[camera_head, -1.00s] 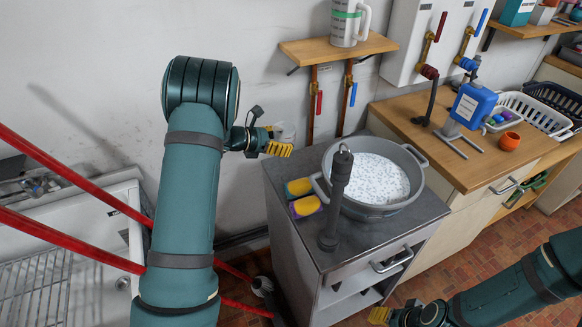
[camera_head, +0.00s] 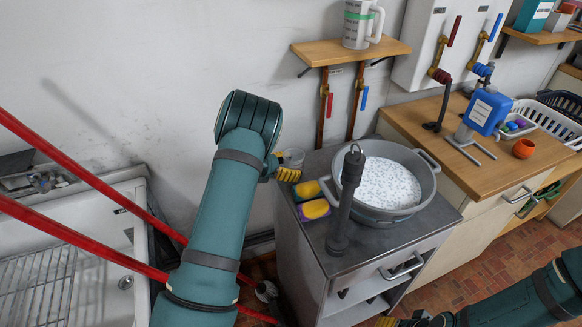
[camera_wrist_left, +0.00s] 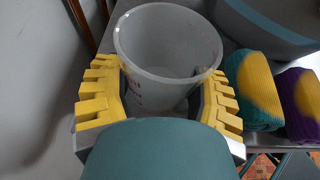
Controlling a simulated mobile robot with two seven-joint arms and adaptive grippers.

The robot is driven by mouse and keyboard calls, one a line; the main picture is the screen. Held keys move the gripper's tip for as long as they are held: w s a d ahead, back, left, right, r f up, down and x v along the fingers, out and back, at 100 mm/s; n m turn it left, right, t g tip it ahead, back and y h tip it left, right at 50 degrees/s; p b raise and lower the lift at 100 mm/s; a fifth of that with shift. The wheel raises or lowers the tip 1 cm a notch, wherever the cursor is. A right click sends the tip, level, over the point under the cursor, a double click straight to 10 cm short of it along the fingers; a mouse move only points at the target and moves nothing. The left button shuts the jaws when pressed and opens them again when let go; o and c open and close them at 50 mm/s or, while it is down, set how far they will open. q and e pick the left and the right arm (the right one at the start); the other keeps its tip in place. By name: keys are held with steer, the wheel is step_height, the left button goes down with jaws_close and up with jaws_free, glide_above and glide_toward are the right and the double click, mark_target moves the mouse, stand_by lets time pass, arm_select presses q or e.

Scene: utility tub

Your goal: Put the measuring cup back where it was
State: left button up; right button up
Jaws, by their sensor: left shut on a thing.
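The measuring cup (camera_head: 293,157) is a small clear cup with faint red marks. My left gripper (camera_head: 287,173) is shut on it, at the back left corner of the grey cabinet top (camera_head: 375,240). In the left wrist view the yellow fingers (camera_wrist_left: 165,95) grip the cup (camera_wrist_left: 165,60) on both sides; it looks upright and empty. I cannot tell whether its base touches the cabinet top. My right gripper (camera_head: 395,321) shows only partly at the bottom edge, and its opening is unclear.
A dark upright post (camera_head: 343,210) stands at the front. A wooden shelf (camera_head: 310,56) with a jug (camera_head: 357,25) hangs above.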

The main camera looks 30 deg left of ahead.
arm_select(q)
steer(key=shift+f, duration=0.2)
steer(key=o, duration=1)
steer(key=shift+c, duration=0.2)
steer(key=shift+r, duration=0.25)
steer(key=p+v, duration=0.1)
steer(key=v, duration=1.1)
steer(key=shift+s+f, duration=0.1)
steer(key=shift+f, duration=0.05)
